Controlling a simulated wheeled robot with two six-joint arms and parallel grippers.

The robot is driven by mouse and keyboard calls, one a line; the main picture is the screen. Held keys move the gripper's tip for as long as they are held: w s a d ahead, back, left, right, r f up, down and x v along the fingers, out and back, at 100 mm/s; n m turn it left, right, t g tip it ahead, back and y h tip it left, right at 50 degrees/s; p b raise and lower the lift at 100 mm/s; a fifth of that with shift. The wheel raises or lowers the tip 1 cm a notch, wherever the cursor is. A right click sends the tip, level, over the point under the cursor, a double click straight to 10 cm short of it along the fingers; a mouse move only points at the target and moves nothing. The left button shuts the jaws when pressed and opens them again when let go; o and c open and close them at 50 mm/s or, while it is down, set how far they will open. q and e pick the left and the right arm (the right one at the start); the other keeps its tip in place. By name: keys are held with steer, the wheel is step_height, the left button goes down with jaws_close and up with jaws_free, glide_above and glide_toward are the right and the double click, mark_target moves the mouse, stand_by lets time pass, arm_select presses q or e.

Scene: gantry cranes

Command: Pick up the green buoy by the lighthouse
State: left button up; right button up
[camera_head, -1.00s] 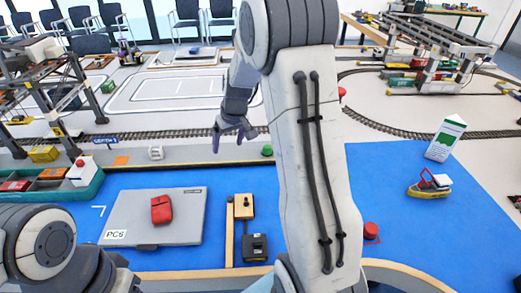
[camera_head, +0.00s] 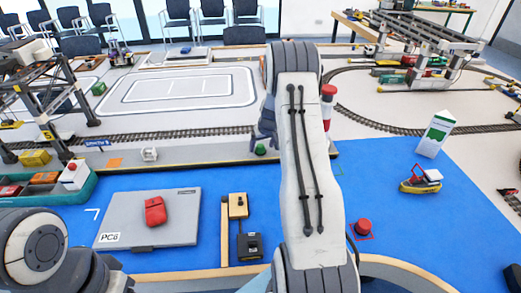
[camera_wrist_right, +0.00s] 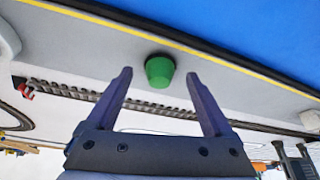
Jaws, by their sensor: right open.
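The small green buoy (camera_head: 261,149) stands on the grey quay strip at the edge of the blue water mat. The red and white lighthouse (camera_head: 328,95) stands to its right, partly hidden behind my right arm. My right gripper (camera_head: 264,138) is just above and behind the buoy in the head view, its fingers partly hidden by the arm. In the right wrist view, my right gripper (camera_wrist_right: 160,74) is open, and the green buoy (camera_wrist_right: 160,72) shows between the two fingertips, with space on both sides. I cannot tell whether they touch it. My left gripper is not in view.
A grey case (camera_head: 150,218) with a red object on it lies on the blue mat. A red buoy (camera_head: 363,227), a small boat (camera_head: 421,182) and a green-and-white block (camera_head: 436,133) are at right. Railway track (camera_head: 180,134) runs behind the quay.

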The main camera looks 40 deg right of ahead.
steer(key=shift+x, duration=1.1)
jaws_close()
steer(key=shift+r, duration=0.1)
